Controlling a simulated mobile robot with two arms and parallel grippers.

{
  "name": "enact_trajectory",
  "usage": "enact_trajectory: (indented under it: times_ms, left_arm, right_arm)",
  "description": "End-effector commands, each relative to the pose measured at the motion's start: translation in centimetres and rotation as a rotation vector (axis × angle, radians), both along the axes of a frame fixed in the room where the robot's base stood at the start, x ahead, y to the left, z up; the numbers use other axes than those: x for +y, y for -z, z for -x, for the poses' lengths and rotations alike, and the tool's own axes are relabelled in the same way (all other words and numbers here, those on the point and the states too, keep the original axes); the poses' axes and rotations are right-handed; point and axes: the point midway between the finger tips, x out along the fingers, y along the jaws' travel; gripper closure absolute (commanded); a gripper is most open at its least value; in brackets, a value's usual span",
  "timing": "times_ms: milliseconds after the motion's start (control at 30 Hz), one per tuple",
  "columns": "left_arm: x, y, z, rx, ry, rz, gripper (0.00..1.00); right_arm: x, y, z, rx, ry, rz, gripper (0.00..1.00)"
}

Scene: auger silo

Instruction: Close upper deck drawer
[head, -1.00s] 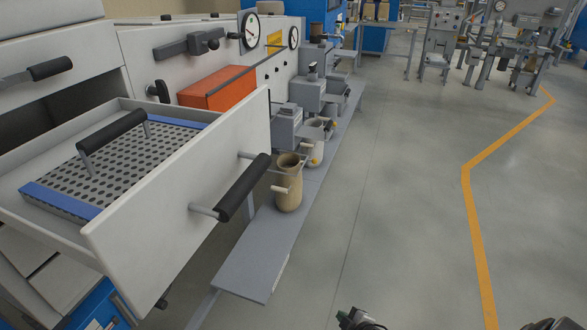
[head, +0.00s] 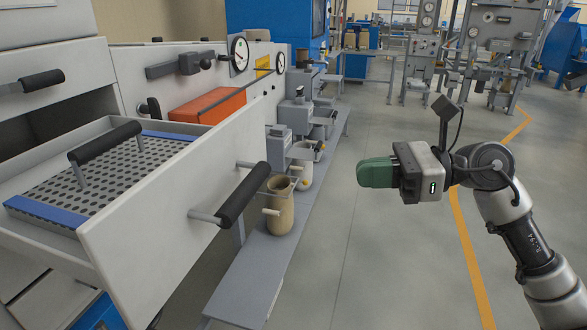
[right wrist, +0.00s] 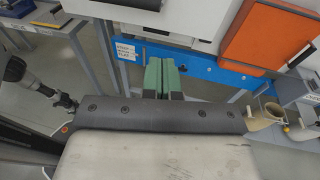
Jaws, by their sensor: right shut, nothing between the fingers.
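The upper deck drawer (head: 170,205) stands pulled out at the left of the head view. Its pale front panel carries a black bar handle (head: 243,195). Inside lies a perforated tray (head: 110,172) with blue edges and its own black handle. My right gripper (head: 376,173) is raised to the right of the drawer front, clear of it and touching nothing. Its green fingers are shut and empty, pointing left; they also show in the right wrist view (right wrist: 162,78). My left gripper is not in view.
An orange box (head: 208,105) sits behind the drawer, beside gauges. A low grey bench (head: 250,282) with a tan pot (head: 280,210) and small machines runs below and beyond the drawer front. Open floor (head: 370,270) lies to the right, with a yellow line.

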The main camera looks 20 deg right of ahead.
Motion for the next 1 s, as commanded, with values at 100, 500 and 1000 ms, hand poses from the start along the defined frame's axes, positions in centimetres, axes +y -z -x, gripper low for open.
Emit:
enact_trajectory:
  times_ms: [100,500,1000]
  left_arm:
    - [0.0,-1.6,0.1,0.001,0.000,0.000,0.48]
    - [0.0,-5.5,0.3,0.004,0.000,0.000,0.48]
    - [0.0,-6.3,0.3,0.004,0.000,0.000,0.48]
  right_arm:
    - [2.2,-0.4,-0.9,0.000,-0.006,-0.006,1.00]
    - [9.3,0.0,-4.2,0.002,-0.003,-0.010,1.00]
    - [11.2,0.2,-5.2,0.003,0.000,-0.007,1.00]
